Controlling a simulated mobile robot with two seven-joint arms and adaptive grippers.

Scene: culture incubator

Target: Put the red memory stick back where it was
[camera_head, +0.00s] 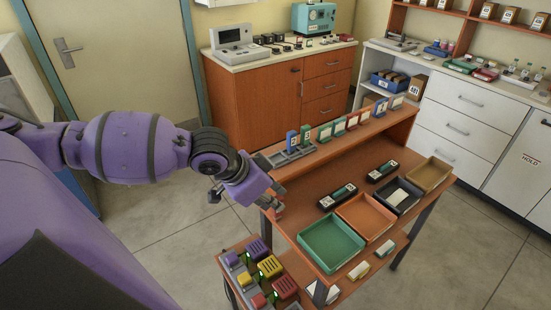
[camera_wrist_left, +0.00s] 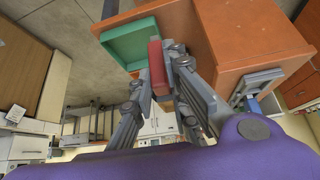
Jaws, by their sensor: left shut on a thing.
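My left gripper (camera_head: 272,204) is at the left edge of the wooden desk, above the lower side shelf. In the left wrist view, its fingers (camera_wrist_left: 165,72) are shut on a red block-shaped stick (camera_wrist_left: 156,58), which I take for the red memory stick. The stick is held clear, with the green tray (camera_wrist_left: 128,42) behind it. In the head view the gripper mostly hides it. On the lower side shelf, purple (camera_head: 258,250), yellow (camera_head: 270,267) and red (camera_head: 284,287) ribbed blocks sit in a row with small green lights. My right gripper is not in view.
The desk holds a green tray (camera_head: 306,239), an orange tray (camera_head: 366,208), a dark tray (camera_head: 410,205), a tan tray (camera_head: 446,168) and black labelled devices (camera_head: 337,196). A raised ledge (camera_head: 358,142) carries upright coloured cases, including a blue one (camera_head: 292,141). Floor is clear left of the desk.

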